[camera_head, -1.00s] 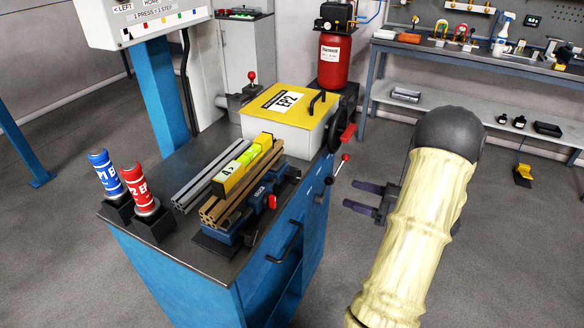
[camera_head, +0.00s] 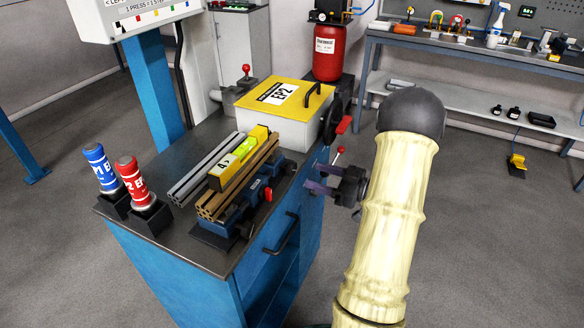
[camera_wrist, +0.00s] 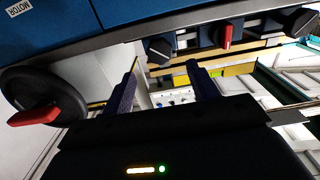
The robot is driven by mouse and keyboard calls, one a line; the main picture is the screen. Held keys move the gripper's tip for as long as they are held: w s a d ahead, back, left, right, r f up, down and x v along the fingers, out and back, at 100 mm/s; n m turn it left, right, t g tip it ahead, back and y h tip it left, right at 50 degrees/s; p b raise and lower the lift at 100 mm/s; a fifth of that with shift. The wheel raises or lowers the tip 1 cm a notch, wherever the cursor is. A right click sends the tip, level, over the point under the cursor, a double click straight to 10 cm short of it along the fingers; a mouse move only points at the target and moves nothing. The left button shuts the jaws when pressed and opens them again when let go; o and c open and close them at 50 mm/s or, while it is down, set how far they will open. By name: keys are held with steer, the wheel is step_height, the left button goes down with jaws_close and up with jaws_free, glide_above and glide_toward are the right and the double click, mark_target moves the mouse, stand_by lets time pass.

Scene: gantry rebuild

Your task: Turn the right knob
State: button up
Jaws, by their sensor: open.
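In the wrist view the same row hangs upside down: black (camera_wrist: 157,48), red (camera_wrist: 226,37) and black (camera_wrist: 299,20). I cannot tell for certain which is the right knob. My gripper (camera_head: 312,176) is open and empty beside the bench's right side. In the wrist view its fingertips (camera_wrist: 162,62) frame the black knob nearest the wheel, without visible contact.
A black handwheel with a red handle (camera_head: 344,124) and a red-ball lever (camera_head: 340,150) stand close to my gripper. The yellow-lidded box (camera_head: 275,92) is behind.

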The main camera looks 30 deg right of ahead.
mark_target(294, 170)
steer(key=x, duration=0.8)
steer(key=shift+w+a, duration=0.2)
steer(key=c, duration=1)
